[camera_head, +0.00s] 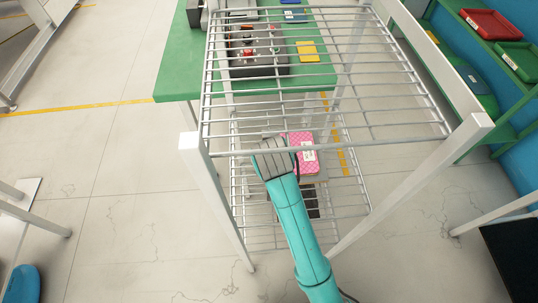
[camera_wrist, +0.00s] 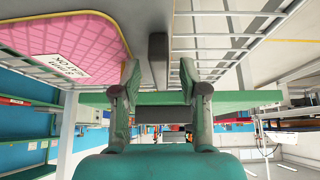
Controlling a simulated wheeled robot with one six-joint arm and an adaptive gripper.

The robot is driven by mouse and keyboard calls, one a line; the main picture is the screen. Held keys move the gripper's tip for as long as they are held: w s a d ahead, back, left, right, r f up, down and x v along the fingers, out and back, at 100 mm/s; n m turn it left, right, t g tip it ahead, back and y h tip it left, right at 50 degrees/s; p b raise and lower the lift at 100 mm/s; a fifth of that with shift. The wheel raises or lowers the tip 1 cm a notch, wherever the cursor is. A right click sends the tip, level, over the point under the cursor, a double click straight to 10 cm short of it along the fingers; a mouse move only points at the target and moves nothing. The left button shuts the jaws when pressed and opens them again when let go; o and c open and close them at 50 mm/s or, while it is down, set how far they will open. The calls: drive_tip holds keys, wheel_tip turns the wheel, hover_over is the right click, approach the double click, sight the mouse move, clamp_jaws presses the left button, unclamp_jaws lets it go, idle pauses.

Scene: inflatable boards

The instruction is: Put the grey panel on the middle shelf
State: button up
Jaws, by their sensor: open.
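My gripper (camera_head: 275,147) reaches inside the wire rack (camera_head: 205,85), seen through the top shelf's wires. In the wrist view my gripper (camera_wrist: 160,72) is open, its two fingers apart. A grey surface (camera_wrist: 150,18) crosses the top of that view, and a dark grey bar (camera_wrist: 157,48) shows between the fingers. This may be the grey panel; I cannot tell if the fingers touch it. A pink patterned panel (camera_head: 303,160) with a white label lies right of my gripper in the head view, and it also shows at upper left in the wrist view (camera_wrist: 75,40).
White rack posts (camera_head: 225,210) stand on both sides. Green shelving with red (camera_head: 490,24) and green trays stands at right. Open floor lies at left.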

drive_tip(key=v, duration=0.7)
drive_tip(key=shift+r, duration=0.1)
idle(0.4)
